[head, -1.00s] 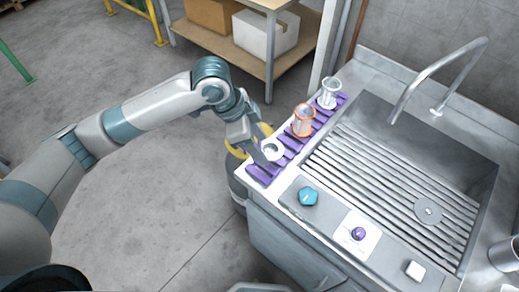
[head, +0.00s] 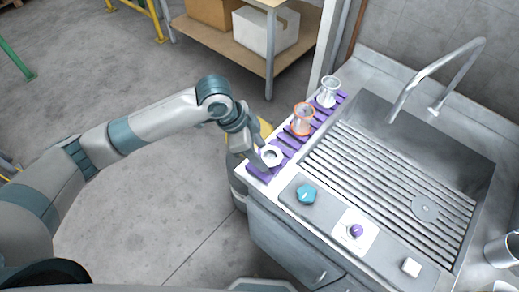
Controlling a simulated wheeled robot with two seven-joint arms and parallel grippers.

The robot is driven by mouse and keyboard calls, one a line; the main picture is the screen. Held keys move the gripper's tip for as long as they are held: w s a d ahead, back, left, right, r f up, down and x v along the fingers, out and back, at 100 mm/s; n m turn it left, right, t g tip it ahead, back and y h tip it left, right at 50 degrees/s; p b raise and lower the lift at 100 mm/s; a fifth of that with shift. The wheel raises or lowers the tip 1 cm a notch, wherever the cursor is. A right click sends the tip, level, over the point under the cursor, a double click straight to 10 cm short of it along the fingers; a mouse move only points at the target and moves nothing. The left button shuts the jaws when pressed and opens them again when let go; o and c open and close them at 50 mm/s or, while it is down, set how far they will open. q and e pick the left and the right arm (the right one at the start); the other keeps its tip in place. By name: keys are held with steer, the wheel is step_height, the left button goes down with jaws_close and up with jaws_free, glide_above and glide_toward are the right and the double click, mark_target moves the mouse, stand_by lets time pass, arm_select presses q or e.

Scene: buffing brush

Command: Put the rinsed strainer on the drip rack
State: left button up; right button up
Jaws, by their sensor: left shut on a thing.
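The purple slatted drip rack (head: 319,117) lies along the left rim of the sink counter. A white, ring-topped strainer (head: 272,158) is at the near end of the rack. My left gripper (head: 261,152) is shut on it from the left side. Whether the strainer's underside touches the slats is hidden. An orange-rimmed cup-like piece (head: 302,118) stands mid-rack and a clear grey one (head: 328,92) stands at the far end. My right gripper is not in view.
The sink basin (head: 400,190) with its ribbed bottom and curved faucet (head: 440,75) lies to the right. A teal knob (head: 306,194), a purple knob (head: 355,231) and a white block (head: 411,267) sit along the front ledge. A metal cup (head: 501,251) stands at the right edge.

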arm_select(q)
steer(key=shift+f, duration=0.1)
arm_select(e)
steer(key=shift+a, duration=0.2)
arm_select(q)
steer(key=o, duration=1.1)
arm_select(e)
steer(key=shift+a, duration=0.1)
arm_select(q)
steer(key=shift+a+r, duration=0.2)
steer(key=shift+r, duration=0.45)
steer(key=b+v, duration=0.2)
steer(key=v, duration=0.9)
steer(key=shift+b, duration=0.3)
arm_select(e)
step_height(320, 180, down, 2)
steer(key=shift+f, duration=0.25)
